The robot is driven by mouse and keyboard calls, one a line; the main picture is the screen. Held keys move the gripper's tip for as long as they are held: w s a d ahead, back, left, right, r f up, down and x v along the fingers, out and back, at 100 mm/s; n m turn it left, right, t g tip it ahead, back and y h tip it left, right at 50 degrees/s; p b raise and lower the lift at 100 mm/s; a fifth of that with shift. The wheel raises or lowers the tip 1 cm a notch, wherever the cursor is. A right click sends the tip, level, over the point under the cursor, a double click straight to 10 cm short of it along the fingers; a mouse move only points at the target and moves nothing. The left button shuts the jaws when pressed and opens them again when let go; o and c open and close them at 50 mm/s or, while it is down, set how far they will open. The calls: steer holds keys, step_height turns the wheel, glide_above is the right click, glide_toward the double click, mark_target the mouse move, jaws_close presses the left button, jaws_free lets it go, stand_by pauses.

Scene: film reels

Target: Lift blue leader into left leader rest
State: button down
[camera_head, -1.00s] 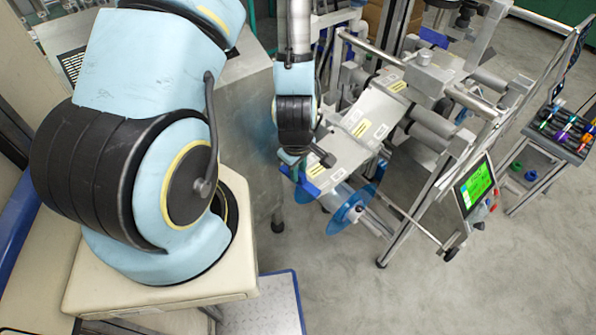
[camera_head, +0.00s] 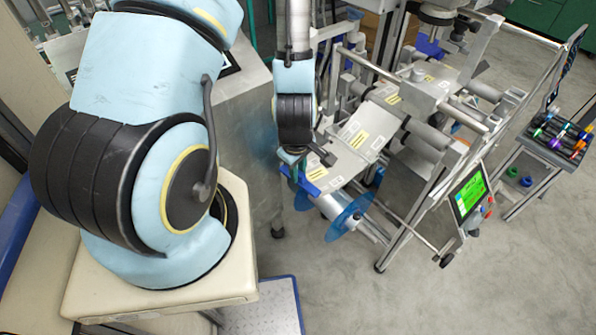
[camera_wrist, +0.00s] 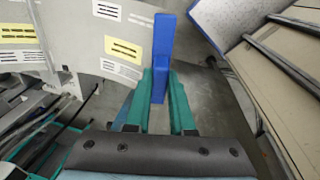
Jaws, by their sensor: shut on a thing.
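My gripper (camera_head: 293,167) hangs low beside the machine's near left end. In the wrist view its two green fingers (camera_wrist: 160,92) are shut on the blue leader (camera_wrist: 162,50), an upright blue strip rising between the fingertips. A wide grey web (camera_wrist: 70,35) with yellow and white labels lies to the left of the leader and meets it. The web also shows in the head view (camera_head: 350,150), with a blue edge (camera_head: 312,187) at its lower end. The fingertips are partly hidden there by my wrist. I cannot pick out the left leader rest.
A roller with translucent blue discs (camera_head: 348,218) sits just right of and below my gripper. The metal frame carries several rollers (camera_head: 428,138) and a green-lit screen (camera_head: 470,194). A grey cabinet (camera_head: 245,110) stands close on the left. Floor is free at the lower right.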

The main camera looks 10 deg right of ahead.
steer(key=shift+w+r+p, duration=0.1)
steer(key=shift+r+p, duration=1.35)
steer(key=shift+r, duration=1)
